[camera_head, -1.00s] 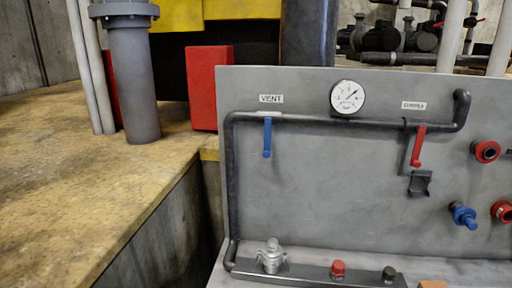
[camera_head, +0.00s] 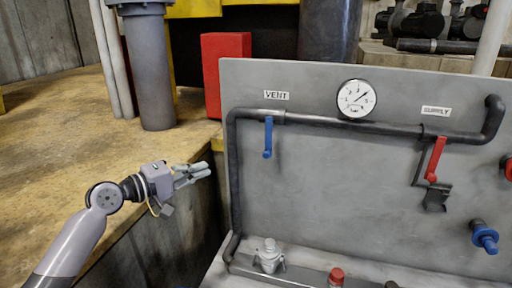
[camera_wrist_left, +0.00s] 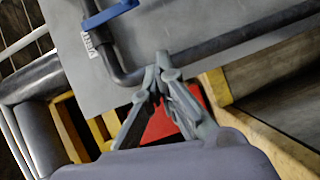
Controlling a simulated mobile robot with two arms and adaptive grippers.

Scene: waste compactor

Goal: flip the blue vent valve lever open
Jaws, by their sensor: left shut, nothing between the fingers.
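The blue vent lever (camera_head: 268,138) hangs straight down from the dark pipe, below the VENT label (camera_head: 276,95). In the left wrist view the blue lever (camera_wrist_left: 110,15) shows at the top, beside the label. My left gripper (camera_head: 208,170) is shut and empty, left of the panel and a little lower than the lever, apart from it. In the left wrist view its fingertips (camera_wrist_left: 162,60) meet in front of the pipe bend. My right gripper is not in view.
The grey panel (camera_head: 330,190) also carries a gauge (camera_head: 357,98), a red supply lever (camera_head: 435,158) and a blue knob (camera_head: 485,238). A silver fitting (camera_head: 269,255) and a red cap (camera_head: 336,277) stand on the ledge below. A red box (camera_head: 226,72) stands behind the panel's left edge.

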